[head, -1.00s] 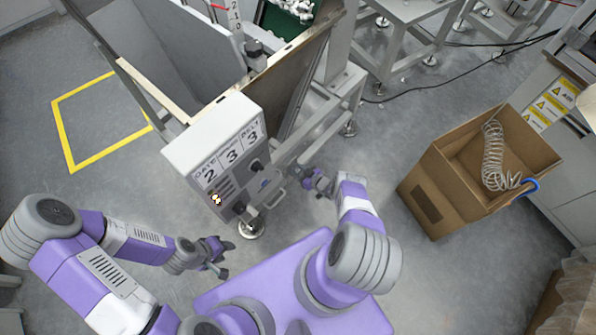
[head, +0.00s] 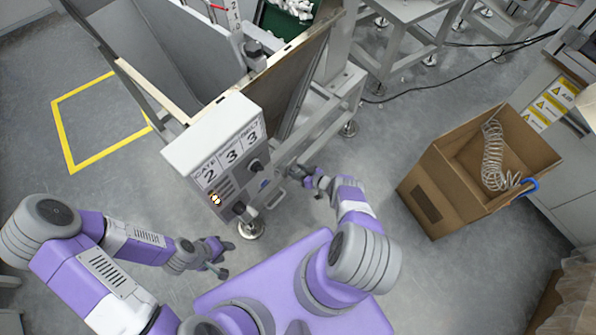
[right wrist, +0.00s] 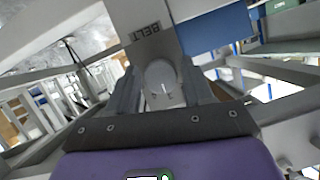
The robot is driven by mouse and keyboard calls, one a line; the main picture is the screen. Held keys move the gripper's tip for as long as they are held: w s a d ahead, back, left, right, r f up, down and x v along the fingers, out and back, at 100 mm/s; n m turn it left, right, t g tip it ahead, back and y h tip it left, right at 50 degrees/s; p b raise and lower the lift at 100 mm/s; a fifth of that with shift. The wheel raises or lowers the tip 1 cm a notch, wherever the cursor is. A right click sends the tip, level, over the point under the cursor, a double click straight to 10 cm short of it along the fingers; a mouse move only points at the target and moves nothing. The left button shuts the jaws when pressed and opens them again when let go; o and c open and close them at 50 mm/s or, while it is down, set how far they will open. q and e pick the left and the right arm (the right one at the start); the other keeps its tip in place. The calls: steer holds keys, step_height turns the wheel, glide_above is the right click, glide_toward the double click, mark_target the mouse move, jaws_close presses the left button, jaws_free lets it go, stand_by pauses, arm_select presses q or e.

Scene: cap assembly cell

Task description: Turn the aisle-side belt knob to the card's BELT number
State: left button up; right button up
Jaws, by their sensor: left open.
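In the right wrist view, a plate marked BELT (right wrist: 152,30) stands just beyond a rounded grey knob (right wrist: 161,82) with a light pointer mark. My right gripper (head: 294,171) is at the machine's side, right of the box; its fingers flank the knob in the right wrist view (right wrist: 163,95). Whether they press on it I cannot tell. The hand hides the knob in the head view. My left gripper (head: 222,258) is open and empty, below the box.
The white control box (head: 215,125) carries dark knobs on its front. A machine leg with a round foot (head: 250,229) stands below it. A cardboard box (head: 425,200) with a coiled hose stands at right. Grey floor is open between box and machine.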

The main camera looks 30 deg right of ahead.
steer(key=shift+o, duration=0.9)
steer(key=p+v, duration=0.3)
steer(key=v, duration=0.4)
steer(key=shift+s+r, duration=0.15)
steer(key=shift+s, duration=0.1)
